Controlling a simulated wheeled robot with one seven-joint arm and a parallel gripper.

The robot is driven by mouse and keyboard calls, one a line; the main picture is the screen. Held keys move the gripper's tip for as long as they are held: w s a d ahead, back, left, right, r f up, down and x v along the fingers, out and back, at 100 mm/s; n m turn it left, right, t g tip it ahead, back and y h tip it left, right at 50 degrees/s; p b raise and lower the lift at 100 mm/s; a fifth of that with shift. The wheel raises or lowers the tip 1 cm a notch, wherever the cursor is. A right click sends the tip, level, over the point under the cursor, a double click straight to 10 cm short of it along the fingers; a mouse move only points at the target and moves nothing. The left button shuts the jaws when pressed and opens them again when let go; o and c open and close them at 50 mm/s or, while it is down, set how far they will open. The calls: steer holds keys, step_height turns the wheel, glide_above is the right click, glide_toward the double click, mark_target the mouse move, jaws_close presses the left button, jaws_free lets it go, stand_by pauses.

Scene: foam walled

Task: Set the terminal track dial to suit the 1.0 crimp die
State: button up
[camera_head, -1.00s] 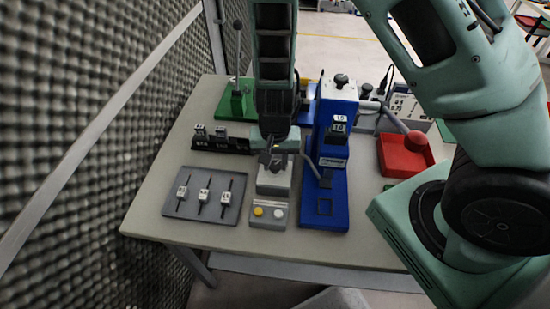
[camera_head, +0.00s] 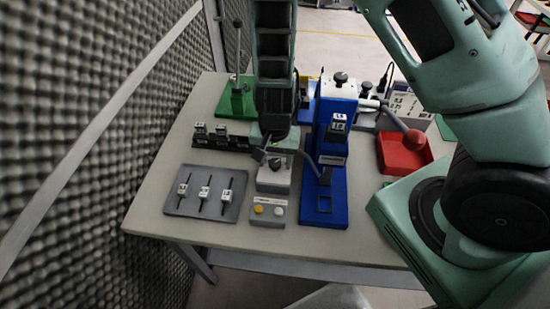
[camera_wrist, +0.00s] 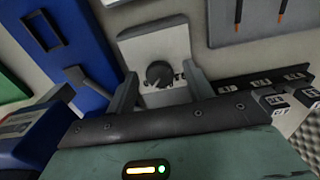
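In the wrist view the dial (camera_wrist: 159,74) sits on a pale plate with dark markings, too blurred to read. My gripper (camera_head: 276,152) is above the dial, its fingers apart. In the wrist view the fingers of my gripper (camera_wrist: 163,82) stand on either side of the knob, with gaps visible. The blue press (camera_head: 325,180) carries a small block with a white label (camera_head: 338,118), which I cannot read surely.
A button box (camera_head: 269,212) with yellow and white buttons lies in front of the dial block. A grey tray (camera_head: 176,208) with several labelled tools is left. A black rack (camera_head: 240,146) holds labelled blocks.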

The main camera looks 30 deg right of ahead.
mark_target(274, 165)
steer(key=shift+r, duration=0.1)
step_height(274, 165, up, 17)
steer(key=p, duration=0.3)
steer(key=shift+r, duration=0.15)
stand_by(0.6)
steer(key=s+a+n+b, duration=0.3)
steer(key=s+n, duration=0.4)
steer(key=s, duration=0.1)
steer(key=s+a+r+n+b, duration=0.1)
steer(key=s+a+n+b, duration=0.2)
steer(key=s+n, duration=0.4)
steer(key=shift+s+a+r+n+y+b, duration=0.15)
steer(key=shift+s+r+n+y+b, duration=0.3)
steer(key=shift+s, duration=0.5)
steer(key=shift+f, duration=0.15)
